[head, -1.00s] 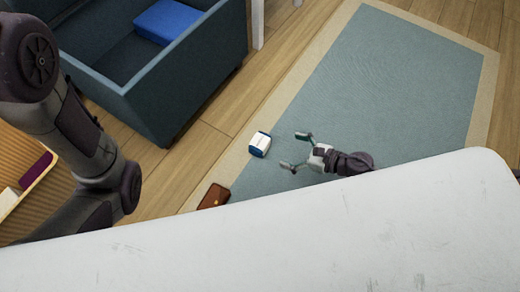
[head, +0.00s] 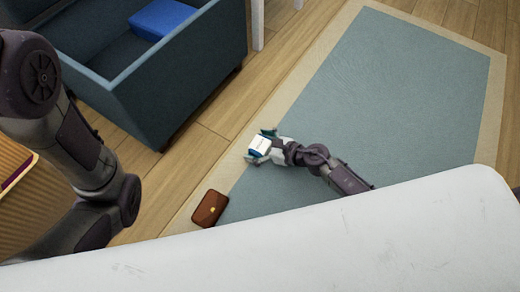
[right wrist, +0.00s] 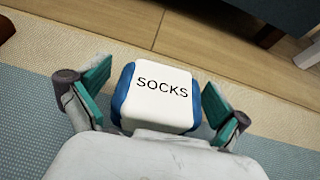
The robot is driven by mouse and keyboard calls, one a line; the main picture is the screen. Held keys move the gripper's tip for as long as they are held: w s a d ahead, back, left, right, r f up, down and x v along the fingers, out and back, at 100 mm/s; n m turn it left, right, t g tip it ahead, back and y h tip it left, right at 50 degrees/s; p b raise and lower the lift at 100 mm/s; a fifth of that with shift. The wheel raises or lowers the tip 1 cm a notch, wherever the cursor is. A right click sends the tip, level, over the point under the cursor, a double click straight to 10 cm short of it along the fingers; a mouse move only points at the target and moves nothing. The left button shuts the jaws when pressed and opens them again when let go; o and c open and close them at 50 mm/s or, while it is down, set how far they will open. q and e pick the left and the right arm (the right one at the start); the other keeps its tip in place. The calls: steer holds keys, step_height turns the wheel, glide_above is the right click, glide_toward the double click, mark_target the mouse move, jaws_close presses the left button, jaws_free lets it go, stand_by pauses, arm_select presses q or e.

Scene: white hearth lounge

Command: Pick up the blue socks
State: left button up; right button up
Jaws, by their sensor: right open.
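The blue socks (head: 260,144) are a small blue bundle with a white band. They lie on the rug's beige border, and the right wrist view shows the band (right wrist: 160,97) lettered "SOCKS". My right gripper (head: 261,146) is open around the socks. In the right wrist view its green-padded fingers (right wrist: 155,100) stand on either side of the bundle, with a small gap visible at each side. My left arm shows at the left of the head view, but its gripper is out of view.
A brown wallet-like item (head: 209,208) lies at the rug's near left corner. The blue-grey rug (head: 390,90) is clear to the right.

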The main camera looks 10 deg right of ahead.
steer(key=shift+c, duration=0.2)
steer(key=c, duration=0.9)
